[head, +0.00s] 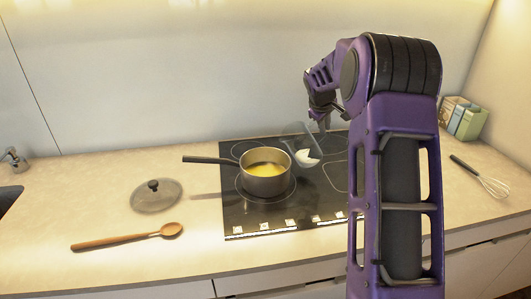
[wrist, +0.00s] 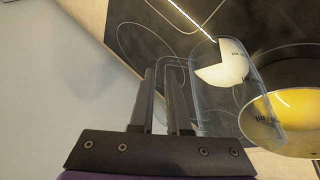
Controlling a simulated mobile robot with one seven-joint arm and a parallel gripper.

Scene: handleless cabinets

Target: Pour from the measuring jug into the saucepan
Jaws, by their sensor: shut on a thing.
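The clear measuring jug (head: 297,138) is tilted leftward, its mouth side toward the saucepan, with white contents (head: 307,158) low in it. It also shows in the wrist view (wrist: 212,112), with the white contents in its far part. My gripper (wrist: 164,85) is shut on the jug's handle; in the head view the gripper (head: 323,122) is partly hidden by my arm. The steel saucepan (head: 266,187) stands on the hob with yellow contents inside and its handle pointing left. The jug's lip is close to the saucepan's right rim; I cannot see a stream.
The black hob (head: 240,219) lies under the saucepan. A glass lid (head: 150,199) and a wooden spoon (head: 130,237) lie to the left. A sink tap (head: 14,159) is far left.

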